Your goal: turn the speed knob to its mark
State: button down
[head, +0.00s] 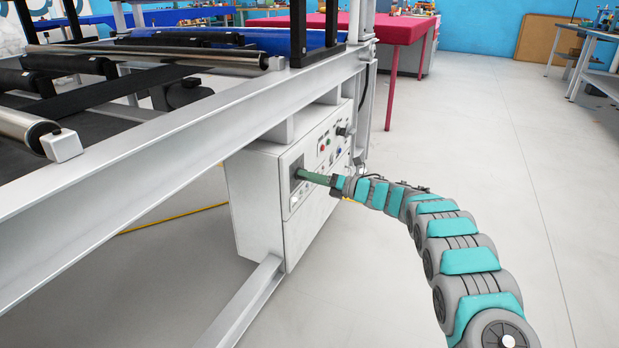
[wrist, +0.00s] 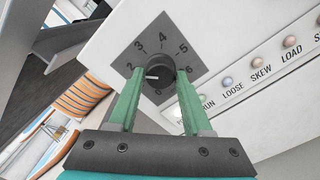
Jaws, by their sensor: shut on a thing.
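The speed knob (wrist: 158,70) is a dark round knob on a grey square dial plate (wrist: 166,44) with printed numbers. Its white pointer line points left, roughly toward the low numbers near 2. I cannot make out a separate mark on the dial. My gripper (wrist: 160,76) has its two green fingers on either side of the knob, shut on it. The fingers hide part of the dial's lower edges. In the head view my gripper (head: 302,174) reaches the front panel of the white control box (head: 262,205); the knob is mostly hidden there.
The box hangs below the machine's white frame beam (head: 190,130), close above my gripper. A red table (head: 400,28) stands behind. The floor (head: 500,150) at right is clear.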

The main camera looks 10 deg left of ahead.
jog(key=shift+r+m+p, duration=0.1)
jog(key=shift+m+p, duration=6.25)
jog(key=shift+m, duration=6.85)
jog(key=shift+c, duration=1.7)
grip_release()
